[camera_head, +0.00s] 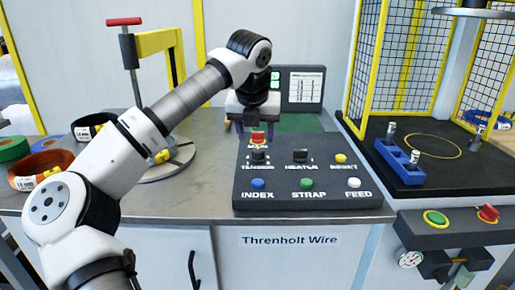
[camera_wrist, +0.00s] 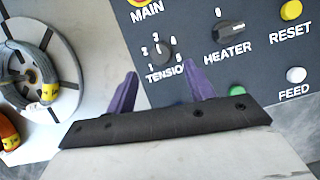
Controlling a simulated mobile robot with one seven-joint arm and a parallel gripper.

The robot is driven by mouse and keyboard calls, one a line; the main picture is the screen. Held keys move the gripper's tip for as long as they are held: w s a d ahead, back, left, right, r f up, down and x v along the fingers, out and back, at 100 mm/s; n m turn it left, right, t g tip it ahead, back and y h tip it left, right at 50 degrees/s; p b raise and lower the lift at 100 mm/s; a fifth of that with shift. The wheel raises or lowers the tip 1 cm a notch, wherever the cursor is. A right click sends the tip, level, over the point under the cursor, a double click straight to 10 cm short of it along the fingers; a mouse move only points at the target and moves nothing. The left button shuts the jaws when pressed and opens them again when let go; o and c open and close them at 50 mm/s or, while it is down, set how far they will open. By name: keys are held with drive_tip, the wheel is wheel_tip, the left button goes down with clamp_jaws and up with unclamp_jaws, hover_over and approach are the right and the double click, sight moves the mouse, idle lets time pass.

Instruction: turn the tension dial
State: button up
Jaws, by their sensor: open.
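The tension dial (camera_head: 259,157) is a small dark knob on the black control panel (camera_head: 350,190), below the red MAIN switch (camera_head: 258,137). In the wrist view the dial (camera_wrist: 166,50) has white numbers around it and the word TENSION below it. Its exact setting is hard to read. My gripper (camera_wrist: 160,74) is open, with two purple fingers spread and nothing between them. In that view the fingertips lie just below the dial, one to each side. In the head view my gripper (camera_head: 249,124) hangs behind the panel's top left part, above the bench.
The HEATER knob (camera_wrist: 229,31) is right of the dial. RESET (camera_head: 341,158), INDEX (camera_head: 257,183), STRAP (camera_head: 306,183) and FEED (camera_head: 353,183) buttons share the panel. A round turntable (camera_wrist: 40,50) with a coil stands left. A yellow cage (camera_head: 412,60) stands right.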

sight(257, 150)
drive_tip(key=x, duration=0.5)
drive_tip(key=shift+w+f, duration=0.15)
drive_tip(key=shift+f, duration=0.25)
drive_tip(key=shift+c, duration=0.4)
drive_tip(key=c, duration=0.9)
drive_tip(key=shift+m, duration=0.4)
drive_tip(key=m+h+p, duration=0.1)
drive_tip(key=m, duration=0.1)
drive_tip(key=m+h+p, duration=0.1)
drive_tip(key=m+p, duration=0.1)
drive_tip(key=m, duration=0.1)
drive_tip(key=shift+w+a+r+m+g+p, duration=0.1)
drive_tip(key=shift+a+r+m+g+p, duration=0.1)
drive_tip(key=shift+m+g+p, duration=0.15)
drive_tip(key=m+g+h+p, duration=0.1)
drive_tip(key=m+p, duration=0.1)
drive_tip(key=m, duration=0.1)
drive_tip(key=shift+w, duration=0.1)
drive_tip(key=shift+w+a+f+m+g+h+p, duration=0.1)
drive_tip(key=shift+m+g+h+p, duration=0.3)
drive_tip(key=shift+m+p, duration=0.6)
drive_tip(key=shift+m, duration=0.35)
